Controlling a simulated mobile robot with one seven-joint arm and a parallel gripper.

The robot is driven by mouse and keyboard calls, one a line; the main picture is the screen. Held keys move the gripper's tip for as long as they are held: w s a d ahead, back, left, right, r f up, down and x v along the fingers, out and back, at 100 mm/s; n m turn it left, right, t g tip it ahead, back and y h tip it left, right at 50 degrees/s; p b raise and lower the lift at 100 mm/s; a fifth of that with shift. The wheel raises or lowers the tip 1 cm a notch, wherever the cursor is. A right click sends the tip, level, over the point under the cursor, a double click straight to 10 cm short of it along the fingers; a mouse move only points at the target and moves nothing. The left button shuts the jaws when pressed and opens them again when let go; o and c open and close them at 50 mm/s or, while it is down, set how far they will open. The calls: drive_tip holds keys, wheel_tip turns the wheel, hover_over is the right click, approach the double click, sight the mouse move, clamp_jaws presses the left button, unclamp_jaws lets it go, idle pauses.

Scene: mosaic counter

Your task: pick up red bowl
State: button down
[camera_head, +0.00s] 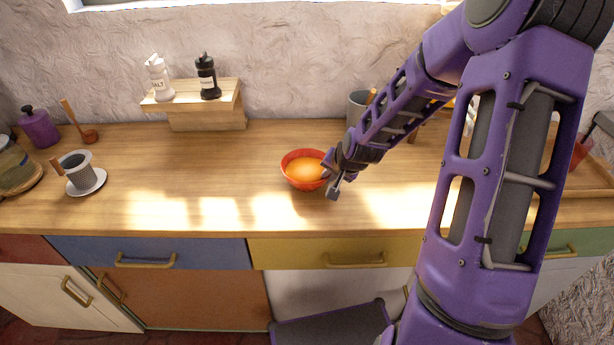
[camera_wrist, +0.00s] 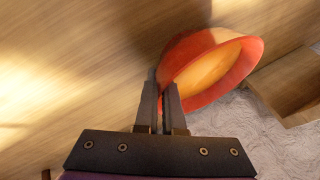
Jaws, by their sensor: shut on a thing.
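The red bowl (camera_head: 304,183) with an orange inside sits on the wooden counter in the middle of the head view. My gripper (camera_head: 333,187) is at the bowl's right rim. In the wrist view the bowl (camera_wrist: 210,66) lies just beyond my fingers, and my gripper (camera_wrist: 162,90) is shut on its near wall. The fingertips partly hide that wall. I cannot tell whether the bowl is touching the counter or slightly raised.
A wooden stand (camera_head: 205,108) with salt and pepper shakers is at the back wall. A grey cup (camera_head: 78,172) on a saucer stands at the left. A grey container (camera_head: 358,106) is behind my arm. The counter left of the bowl is clear.

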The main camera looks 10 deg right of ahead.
drive_tip(key=shift+w, duration=0.1)
idle(0.4)
wheel_tip(320, 180, up, 10)
drive_tip(key=shift+f+p, duration=0.1)
drive_tip(key=shift+p, duration=0.95)
